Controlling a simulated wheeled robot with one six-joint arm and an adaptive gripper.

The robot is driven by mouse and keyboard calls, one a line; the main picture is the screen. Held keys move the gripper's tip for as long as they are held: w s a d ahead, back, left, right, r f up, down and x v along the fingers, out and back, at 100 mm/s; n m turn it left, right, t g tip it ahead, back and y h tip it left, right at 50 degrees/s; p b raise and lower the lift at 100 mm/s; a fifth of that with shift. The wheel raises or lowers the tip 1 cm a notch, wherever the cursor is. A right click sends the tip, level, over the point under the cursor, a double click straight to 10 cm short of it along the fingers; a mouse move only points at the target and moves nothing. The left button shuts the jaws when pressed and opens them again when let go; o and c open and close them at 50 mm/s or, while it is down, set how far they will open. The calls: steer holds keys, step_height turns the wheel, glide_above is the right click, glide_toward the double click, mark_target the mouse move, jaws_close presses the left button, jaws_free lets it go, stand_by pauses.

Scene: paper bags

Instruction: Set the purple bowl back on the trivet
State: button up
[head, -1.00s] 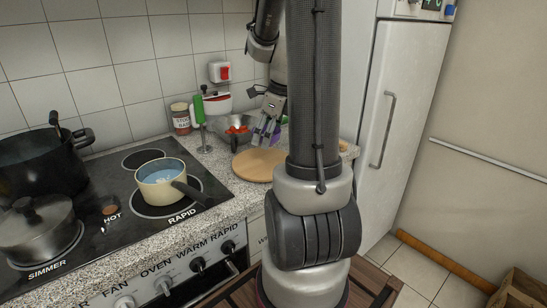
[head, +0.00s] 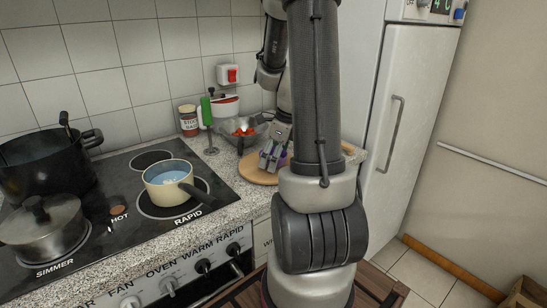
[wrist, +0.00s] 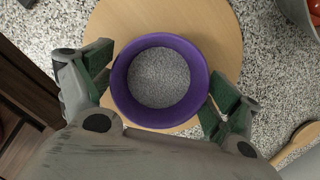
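The purple bowl (wrist: 118,93) sits between the two fingers of my gripper (wrist: 160,92) in the wrist view, upright, with grey grainy contents or a speckled inside. The finger pads meet its rim on the left and right, so my gripper appears shut on it. The round wooden trivet (wrist: 215,40) is directly beneath the bowl, which lies toward its near side. I cannot tell whether the bowl touches it. In the head view my gripper (head: 273,160) is low over the trivet (head: 252,173), and my arm hides most of the bowl.
A metal bowl with red pieces (head: 242,137) stands behind the trivet, beside a green-handled tool (head: 206,112) and a jar (head: 188,121). A cream saucepan (head: 166,190) is on the stove at left. A wooden spoon (wrist: 303,136) lies at right.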

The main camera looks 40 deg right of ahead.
stand_by(0.3)
steer(key=v, duration=1.2)
steer(key=s+a+r+n, duration=0.1)
steer(key=s+a+n, duration=0.3)
steer(key=n, duration=0.6)
steer(key=s+a+r+n+t+h, duration=0.1)
steer(key=s+a+r+n, duration=0.1)
steer(key=a+n, duration=0.4)
steer(key=s+a+r+n, duration=0.2)
steer(key=s+a+n, duration=0.3)
steer(key=n, duration=0.9)
steer(key=shift+s+a+r+t, duration=0.25)
steer(key=shift+s+a+t, duration=0.05)
steer(key=shift+a, duration=0.05)
